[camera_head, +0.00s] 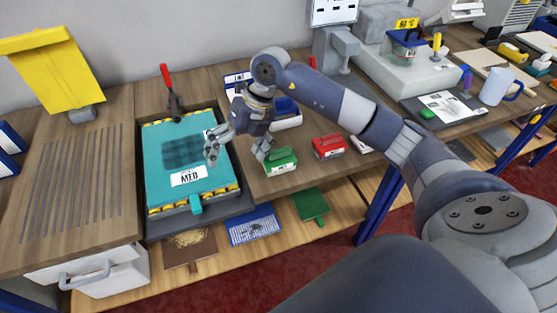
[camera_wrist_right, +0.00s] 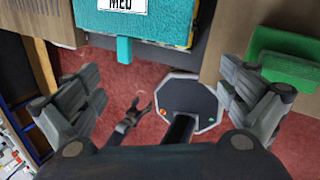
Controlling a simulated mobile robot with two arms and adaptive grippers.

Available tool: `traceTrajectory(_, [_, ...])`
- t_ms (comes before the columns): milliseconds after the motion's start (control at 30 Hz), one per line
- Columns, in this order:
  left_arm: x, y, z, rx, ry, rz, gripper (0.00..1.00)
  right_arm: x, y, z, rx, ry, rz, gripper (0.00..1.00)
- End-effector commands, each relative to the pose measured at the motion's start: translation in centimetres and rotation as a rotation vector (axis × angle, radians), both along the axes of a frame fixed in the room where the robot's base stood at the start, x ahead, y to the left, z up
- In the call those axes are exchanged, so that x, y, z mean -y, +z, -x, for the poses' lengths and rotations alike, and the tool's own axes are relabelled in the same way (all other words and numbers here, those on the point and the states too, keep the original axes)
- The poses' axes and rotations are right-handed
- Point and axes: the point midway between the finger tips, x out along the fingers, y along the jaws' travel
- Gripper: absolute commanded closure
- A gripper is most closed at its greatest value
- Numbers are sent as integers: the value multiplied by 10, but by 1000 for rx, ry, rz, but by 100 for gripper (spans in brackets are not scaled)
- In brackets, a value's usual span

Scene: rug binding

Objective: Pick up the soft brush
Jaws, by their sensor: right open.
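My right gripper (camera_head: 237,150) is open and empty above the bench, between a teal block labelled MED and a green block. Its two fingers stand wide apart in the right wrist view (camera_wrist_right: 163,88), with floor between them. The green block (camera_head: 281,162), with a white label, is just right of the fingers; it also shows in the wrist view (camera_wrist_right: 286,62). A red labelled block (camera_head: 329,147) and a blue one (camera_head: 287,113) stand nearby. I cannot tell which is the soft brush.
The teal block (camera_head: 155,150) lies in a dark tray, its handle over the front edge. Brown (camera_head: 190,252), blue (camera_head: 253,228) and green (camera_head: 311,205) paddles lie on the lower shelf. A yellow-topped stand (camera_head: 50,65), mug (camera_head: 495,86) and grey machine (camera_head: 400,75) are farther off.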

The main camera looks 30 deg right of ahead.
Motion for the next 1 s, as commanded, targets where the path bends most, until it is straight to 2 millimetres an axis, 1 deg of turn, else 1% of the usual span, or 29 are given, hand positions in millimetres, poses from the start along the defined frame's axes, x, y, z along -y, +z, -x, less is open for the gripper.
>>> traceTrajectory(33, [0,0,0,0,0,0,29,29,3,-3,-20,-33,98,2])
traceTrajectory(100, [0,0,0,0,0,0,29,64,8,-2,-52,-77,215,2])
traceTrajectory(200, [1,0,0,0,0,1,29,99,15,1,-89,-131,330,2])
traceTrajectory(300, [1,0,0,1,1,1,29,117,18,4,-112,-163,389,2])
traceTrajectory(367, [1,2,0,1,1,1,29,122,14,5,-121,-171,405,2])
traceTrajectory(600, [1,10,-1,1,2,1,29,123,-22,6,-125,-172,409,2])
traceTrajectory(767, [1,12,-1,2,2,2,29,123,-35,5,-122,-171,408,2])
traceTrajectory(867, [1,19,-1,2,3,2,29,123,-43,4,-124,-170,406,2])
traceTrajectory(1000, [1,31,-1,2,3,1,29,124,-64,1,-125,-170,407,2])
